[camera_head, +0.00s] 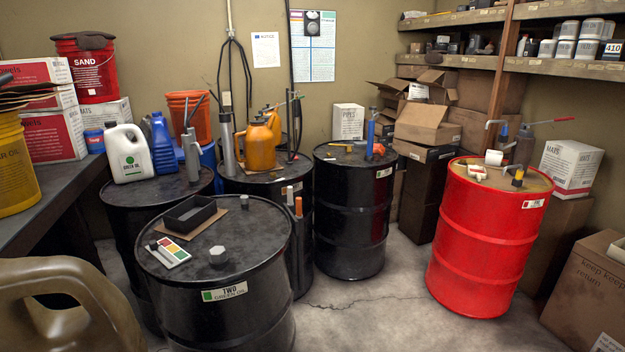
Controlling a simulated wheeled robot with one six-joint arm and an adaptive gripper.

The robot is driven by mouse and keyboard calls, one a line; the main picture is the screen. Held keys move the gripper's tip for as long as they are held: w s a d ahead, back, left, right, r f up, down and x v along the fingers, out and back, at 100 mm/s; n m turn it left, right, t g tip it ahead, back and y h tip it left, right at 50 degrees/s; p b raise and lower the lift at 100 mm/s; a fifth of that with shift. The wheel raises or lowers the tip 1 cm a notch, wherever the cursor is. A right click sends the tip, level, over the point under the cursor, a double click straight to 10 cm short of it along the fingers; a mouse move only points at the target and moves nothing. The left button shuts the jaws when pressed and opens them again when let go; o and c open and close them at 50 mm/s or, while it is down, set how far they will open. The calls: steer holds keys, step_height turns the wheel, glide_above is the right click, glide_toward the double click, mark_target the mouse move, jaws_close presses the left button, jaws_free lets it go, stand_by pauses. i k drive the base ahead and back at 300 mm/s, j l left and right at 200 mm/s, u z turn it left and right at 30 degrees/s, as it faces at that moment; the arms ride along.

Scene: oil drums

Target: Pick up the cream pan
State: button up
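Small pale pieces lie on top of the red drum (480,240) at the right. One is a low cream piece (477,172) near the left rim of the drum top, which may be the cream pan; it is too small to make out its shape. A white cylinder (494,157) stands just behind it. A small dark piece with an orange part (518,177) is to its right. My gripper is not in view.
A dark bottle (524,145) and red-handled tool (550,121) rise behind the pale pieces. The front black drum (225,310) bears a black tray (188,214), colour card (168,252) and hex nut (218,256). A tan jug (65,300) fills the lower left. Floor between drums is clear.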

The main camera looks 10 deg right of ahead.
mark_target(477, 174)
steer(key=i+z, duration=0.3)
steer(key=i, duration=0.3)
steer(key=i+z, duration=0.35)
steer(key=i, duration=0.3)
steer(key=i+j+z, duration=0.3)
steer(key=i, duration=0.3)
